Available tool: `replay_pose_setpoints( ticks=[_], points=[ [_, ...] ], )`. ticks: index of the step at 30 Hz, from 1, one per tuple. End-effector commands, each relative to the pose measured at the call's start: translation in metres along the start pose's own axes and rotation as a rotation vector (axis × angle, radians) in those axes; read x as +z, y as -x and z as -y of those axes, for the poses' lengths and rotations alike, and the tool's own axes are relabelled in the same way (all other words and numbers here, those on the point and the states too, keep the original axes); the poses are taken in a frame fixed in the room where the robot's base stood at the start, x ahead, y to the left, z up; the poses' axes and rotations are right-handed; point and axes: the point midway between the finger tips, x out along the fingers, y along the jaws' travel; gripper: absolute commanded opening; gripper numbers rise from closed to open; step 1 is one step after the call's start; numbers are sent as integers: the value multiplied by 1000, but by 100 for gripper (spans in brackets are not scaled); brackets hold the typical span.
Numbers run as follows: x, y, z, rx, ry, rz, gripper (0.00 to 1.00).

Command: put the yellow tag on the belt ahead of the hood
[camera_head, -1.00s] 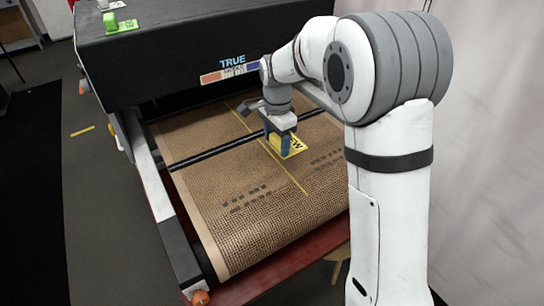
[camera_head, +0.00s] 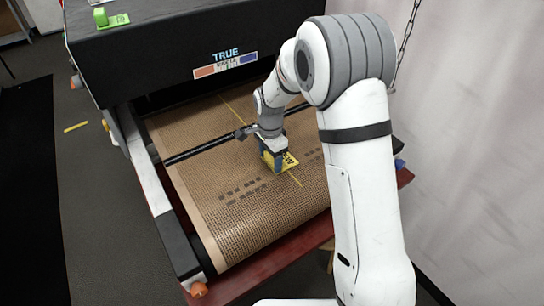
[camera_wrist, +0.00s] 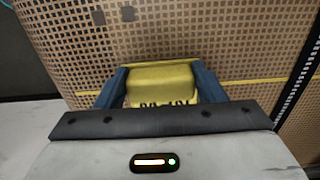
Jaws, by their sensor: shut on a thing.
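The yellow tag (camera_head: 290,160) with dark lettering is between the fingers of my gripper (camera_head: 273,166), low over the mesh belt. My gripper is shut on it; the wrist view shows the tag's yellow block (camera_wrist: 161,84) between two blue fingers (camera_wrist: 160,92). Whether the tag touches the belt cannot be told. The brown mesh belt (camera_head: 240,225) runs out from under the dark hood (camera_head: 170,50), and my gripper is over its open part, in front of the hood. Part of the tag is hidden by the gripper.
A dark bar (camera_head: 205,149) crosses above the belt between gripper and hood. A yellow line (camera_head: 232,107) runs along the belt, with dark printed marks (camera_head: 240,190) left of it. A green object (camera_head: 112,20) sits on the hood. The near belt is clear.

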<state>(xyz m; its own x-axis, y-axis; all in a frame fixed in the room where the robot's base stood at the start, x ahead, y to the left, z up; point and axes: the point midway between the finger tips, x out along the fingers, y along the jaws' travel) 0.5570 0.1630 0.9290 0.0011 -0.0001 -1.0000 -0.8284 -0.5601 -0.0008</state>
Motion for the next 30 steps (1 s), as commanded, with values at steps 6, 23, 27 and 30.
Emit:
replay_pose_setpoints(
  ticks=[6,23,27,30],
  points=[
    [0,-3,0,0,0,0,71],
    [-1,9,1,-3,-1,-1,85],
    [-1,36,0,-5,-1,-1,85],
    [-1,59,1,-5,-1,-1,85]
  ],
)
